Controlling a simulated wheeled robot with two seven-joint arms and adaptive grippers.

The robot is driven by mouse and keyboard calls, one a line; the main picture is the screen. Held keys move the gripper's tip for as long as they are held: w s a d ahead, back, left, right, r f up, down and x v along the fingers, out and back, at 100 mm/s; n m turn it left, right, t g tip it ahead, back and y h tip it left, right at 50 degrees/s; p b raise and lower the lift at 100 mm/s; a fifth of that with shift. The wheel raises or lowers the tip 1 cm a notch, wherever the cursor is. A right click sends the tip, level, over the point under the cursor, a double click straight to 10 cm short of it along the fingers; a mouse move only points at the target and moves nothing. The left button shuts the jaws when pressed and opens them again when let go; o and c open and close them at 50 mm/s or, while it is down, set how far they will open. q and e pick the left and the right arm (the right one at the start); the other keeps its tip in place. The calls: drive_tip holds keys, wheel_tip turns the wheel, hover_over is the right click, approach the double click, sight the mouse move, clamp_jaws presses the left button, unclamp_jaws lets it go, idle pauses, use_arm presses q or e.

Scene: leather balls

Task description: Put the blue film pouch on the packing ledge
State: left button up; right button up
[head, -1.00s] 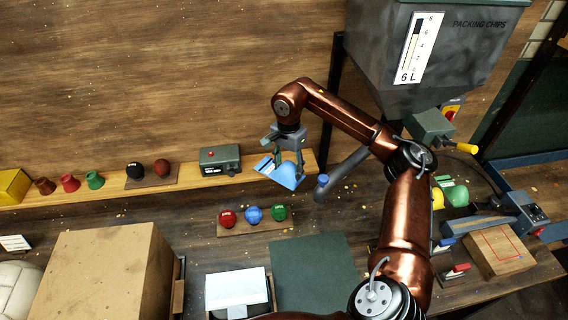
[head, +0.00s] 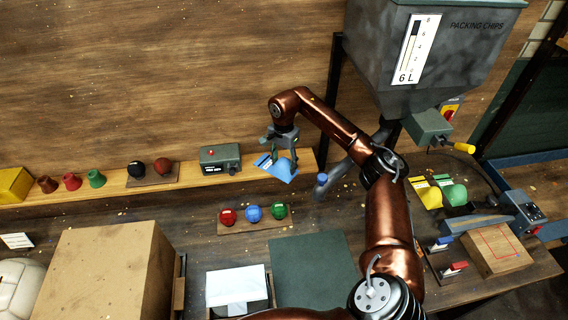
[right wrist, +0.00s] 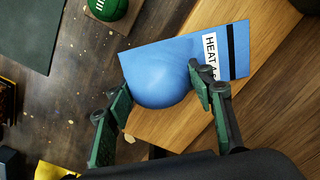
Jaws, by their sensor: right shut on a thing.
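My right gripper (head: 283,152) is shut on the blue film pouch (head: 272,166), which has a rounded bulge and a flat printed end. In the right wrist view, the fingers of the right gripper (right wrist: 165,98) sit on either side of the bulge of the pouch (right wrist: 155,72). The pouch is over the right end of the light wooden packing ledge (head: 306,160), which also shows beneath it in the right wrist view (right wrist: 165,122). I cannot tell whether the pouch touches the ledge. My left gripper is not in view.
A grey-green box (head: 220,158) stands on the ledge left of the pouch, with dark and brown balls (head: 150,167) farther left. Red, blue and green balls (head: 253,213) sit on a board in front. A blue-capped tube (head: 322,180) is close on the right.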

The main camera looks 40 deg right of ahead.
drive_tip(key=shift+w+d, duration=0.1)
drive_tip(key=shift+w, duration=0.05)
drive_tip(key=shift+f, duration=0.1)
drive_tip(key=o, duration=1.4)
drive_tip(key=shift+f, duration=0.1)
wheel_tip(320, 180, up, 12)
drive_tip(key=shift+r, duration=0.2)
